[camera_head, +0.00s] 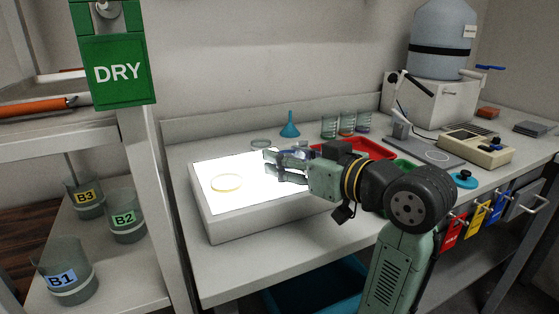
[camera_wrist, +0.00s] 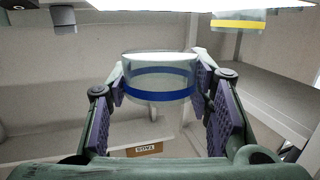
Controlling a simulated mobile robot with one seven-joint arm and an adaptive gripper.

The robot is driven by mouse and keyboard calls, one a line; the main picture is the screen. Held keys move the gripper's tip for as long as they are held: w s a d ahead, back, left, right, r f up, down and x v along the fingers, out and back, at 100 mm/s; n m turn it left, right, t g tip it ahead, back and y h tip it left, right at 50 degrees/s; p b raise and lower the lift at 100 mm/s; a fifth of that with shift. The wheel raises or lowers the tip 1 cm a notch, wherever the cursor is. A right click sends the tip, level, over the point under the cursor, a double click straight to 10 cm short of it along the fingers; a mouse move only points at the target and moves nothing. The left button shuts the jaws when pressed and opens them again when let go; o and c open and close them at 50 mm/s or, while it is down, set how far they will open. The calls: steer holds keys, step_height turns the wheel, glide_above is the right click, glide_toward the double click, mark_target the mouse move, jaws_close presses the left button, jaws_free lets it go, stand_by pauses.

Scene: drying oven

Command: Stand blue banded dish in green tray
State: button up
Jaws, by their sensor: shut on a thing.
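The blue banded dish (camera_wrist: 160,78) is clear and round with a dark blue band, and it sits between my gripper's purple-padded fingers in the wrist view. My gripper (camera_head: 269,164) is shut on it, above the right part of the lit white panel in the head view. There, the fingers hide much of the dish. The green tray (camera_head: 408,163) is on the counter right of my gripper, beside the red tray (camera_head: 374,148). My arm hides much of the green tray, so its inside cannot be seen.
A yellow-banded dish (camera_head: 227,183) lies on the light panel (camera_head: 225,225). A clear dish (camera_head: 261,142), a blue funnel (camera_head: 290,127) and several beakers (camera_head: 346,124) stand behind. A balance (camera_head: 466,146) is at right. The front counter strip is clear.

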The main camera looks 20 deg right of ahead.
steer(key=w, duration=0.3)
steer(key=w+d, duration=0.1)
steer(key=w, duration=0.1)
steer(key=shift+w+d+f+p, duration=0.1)
steer(key=shift+w+f+p, duration=0.15)
steer(key=shift+w+p, duration=0.1)
steer(key=shift+f, duration=1.8)
steer(key=shift+f, duration=0.25)
steer(key=o, duration=1.1)
